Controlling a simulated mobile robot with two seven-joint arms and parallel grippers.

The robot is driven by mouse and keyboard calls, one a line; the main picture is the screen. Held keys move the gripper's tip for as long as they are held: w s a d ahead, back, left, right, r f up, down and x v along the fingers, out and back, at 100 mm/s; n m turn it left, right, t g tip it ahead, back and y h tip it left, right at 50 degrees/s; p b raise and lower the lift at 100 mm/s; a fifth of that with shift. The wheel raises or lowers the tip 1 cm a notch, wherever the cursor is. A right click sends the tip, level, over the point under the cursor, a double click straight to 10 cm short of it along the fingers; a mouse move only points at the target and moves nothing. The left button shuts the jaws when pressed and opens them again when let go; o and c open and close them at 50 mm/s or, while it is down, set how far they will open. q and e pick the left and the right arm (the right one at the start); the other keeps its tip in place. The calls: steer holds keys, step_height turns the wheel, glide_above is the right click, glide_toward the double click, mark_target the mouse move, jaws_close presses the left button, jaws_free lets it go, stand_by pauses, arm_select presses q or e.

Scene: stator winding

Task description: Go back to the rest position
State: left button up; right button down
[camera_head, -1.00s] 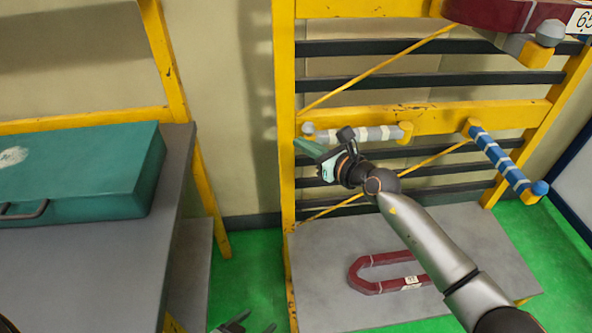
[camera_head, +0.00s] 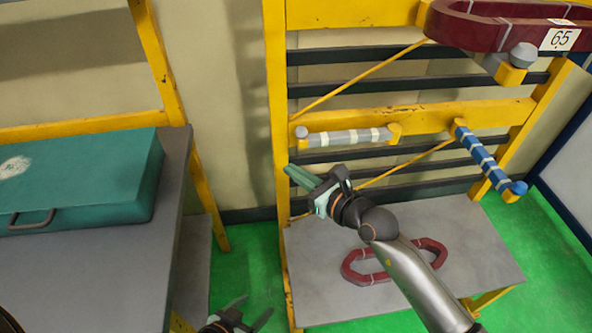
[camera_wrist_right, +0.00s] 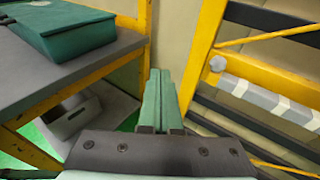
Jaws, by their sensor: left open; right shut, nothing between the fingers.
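My right gripper (camera_head: 291,171) is shut and empty, in the air in front of the left post of the yellow rack (camera_head: 277,150), below the grey-and-white banded peg (camera_head: 348,137). Its green fingers also show together in the right wrist view (camera_wrist_right: 162,98). My left gripper (camera_head: 256,307) is open and empty at the bottom edge of the head view, over the green floor; its wrist is cut off by the frame. A dark red coil (camera_head: 352,268) lies on the rack's grey lower shelf (camera_head: 465,240), partly hidden by my right arm. Another red coil, labelled 65 (camera_head: 490,33), hangs at the upper right.
A blue-and-white banded peg (camera_head: 482,155) juts forward at the right. At the left, a green case (camera_head: 85,180) sits on a grey table (camera_head: 110,270). The wrist view shows a grey bin (camera_wrist_right: 75,120) below the table. Green floor is open between table and rack.

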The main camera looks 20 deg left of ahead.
steer(key=s+d+f+m+t+h, duration=0.25)
steer(key=d+m, duration=0.35)
steer(key=m, duration=0.4)
steer(key=s+d+f+m+t+h, duration=0.1)
steer(key=d+f+m+t+h, duration=0.15)
steer(key=d+m, duration=0.5)
steer(key=s+d+f+m+t+h, duration=0.15)
steer(key=d+f+m, duration=0.25)
steer(key=m, duration=0.8)
steer(key=s+d+f+m+g+h, duration=0.2)
steer(key=s+d+f+m+g, duration=0.1)
steer(key=s+d+f+m, duration=0.3)
steer(key=s+d+f+m+g+h, duration=0.2)
steer(key=s+d+f+m, duration=0.4)
steer(key=s, duration=0.5)
step_height(320, 180, down, 2)
steer(key=m+g, duration=0.1)
steer(key=m, duration=0.2)
steer(key=shift+s+f+m, duration=0.2)
steer(key=shift+f+m, duration=0.05)
steer(key=shift+m, duration=0.1)
steer(key=shift+w, duration=0.1)
